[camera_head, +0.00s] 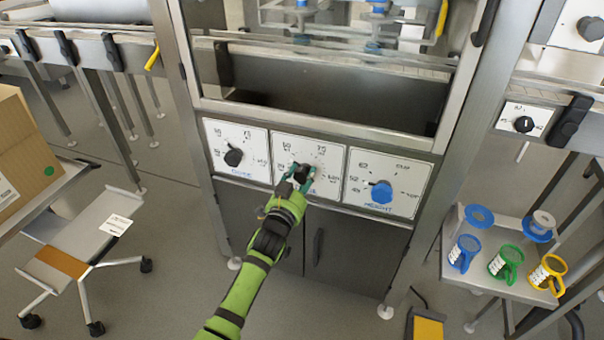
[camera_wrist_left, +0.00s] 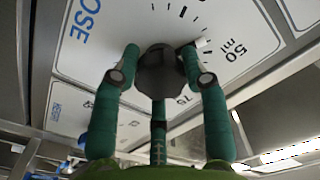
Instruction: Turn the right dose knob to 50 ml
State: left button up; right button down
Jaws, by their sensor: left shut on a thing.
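The right dose knob (camera_head: 303,172) is the dark knob on the middle white panel (camera_head: 332,155) of the machine front. My left gripper (camera_head: 298,180) is shut on it, with its arm coming up from below. In the left wrist view the dark round knob (camera_wrist_left: 161,72) sits between two green fingers, one on each side. Blue "DOSE" lettering shows at upper left on the panel (camera_wrist_left: 75,70), and the "50 ml" mark (camera_wrist_left: 234,50) is to the right of the knob. A small white mark by the right fingertip points roughly towards it. My right gripper is not in view.
The left dose knob (camera_head: 233,157) is on the panel to the left, and the blue height knob (camera_head: 381,191) is to the right. Cabinet doors (camera_head: 345,250) are below. A cart (camera_head: 520,285) with coloured cups stands at the right, a stool (camera_head: 75,250) at the left.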

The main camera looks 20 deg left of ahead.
pick_arm(q)
jog(key=shift+s+a+f+m, duration=0.15)
jog(key=shift+f+m, duration=0.1)
jog(key=shift+m, duration=0.65)
jog(key=shift+w+a+f+m, duration=0.1)
jog(key=shift+f+m, duration=0.1)
jog(key=shift+m, duration=0.7)
jog(key=shift+a, duration=0.1)
jog(key=o, duration=1.1)
jog(key=shift+a, duration=0.1)
jog(key=shift+o, duration=0.2)
jog(key=shift+d+r, duration=0.2)
jog(key=s, duration=1.2)
jog(key=shift+a, duration=0.35)
jog(key=shift+w, duration=0.1)
